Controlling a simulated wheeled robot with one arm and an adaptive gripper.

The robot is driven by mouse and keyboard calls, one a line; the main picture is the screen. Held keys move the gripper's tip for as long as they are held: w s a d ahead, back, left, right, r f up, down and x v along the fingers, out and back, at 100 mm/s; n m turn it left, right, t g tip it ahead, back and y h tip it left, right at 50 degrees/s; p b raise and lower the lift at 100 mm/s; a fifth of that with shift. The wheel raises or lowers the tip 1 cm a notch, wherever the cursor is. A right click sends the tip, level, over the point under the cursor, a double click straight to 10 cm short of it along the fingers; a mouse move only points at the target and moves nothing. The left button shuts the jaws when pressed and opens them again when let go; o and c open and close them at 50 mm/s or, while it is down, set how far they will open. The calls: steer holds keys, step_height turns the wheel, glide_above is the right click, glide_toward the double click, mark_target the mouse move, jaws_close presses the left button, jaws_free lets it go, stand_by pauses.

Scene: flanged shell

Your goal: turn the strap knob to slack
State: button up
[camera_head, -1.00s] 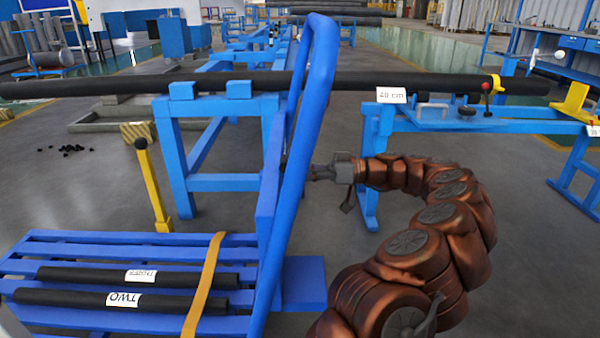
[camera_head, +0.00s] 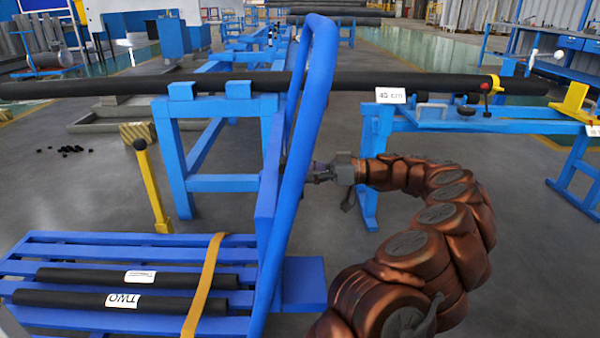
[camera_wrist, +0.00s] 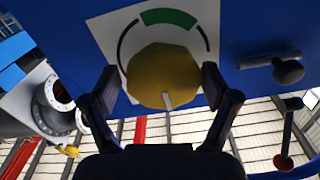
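The strap knob (camera_wrist: 160,75) is a yellow, many-sided knob with a white pointer line that points down in the wrist view. It sits on a white dial plate (camera_wrist: 126,42) with a green arc at the top and black arcs at the sides. My gripper (camera_wrist: 160,88) is open, with one finger on each side of the knob; a thin gap shows at the left finger. In the head view my gripper (camera_head: 318,174) is at the blue post, which hides the knob. An orange strap (camera_head: 205,285) runs over two black tubes (camera_head: 135,299) on the blue slatted rack (camera_head: 200,253).
A blue slanted rail (camera_head: 305,150) stands just left of my gripper. A black T-handle (camera_wrist: 288,70) and a red-ended lever (camera_wrist: 285,160) are right of the knob. A long black pipe (camera_head: 420,82) lies across blue stands behind. A yellow lever (camera_head: 152,185) stands left.

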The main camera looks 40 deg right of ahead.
steer(key=shift+o, duration=0.6)
steer(key=shift+a, duration=0.15)
steer(key=v, duration=0.7)
steer(key=shift+d, duration=0.3)
steer(key=shift+s, duration=0.1)
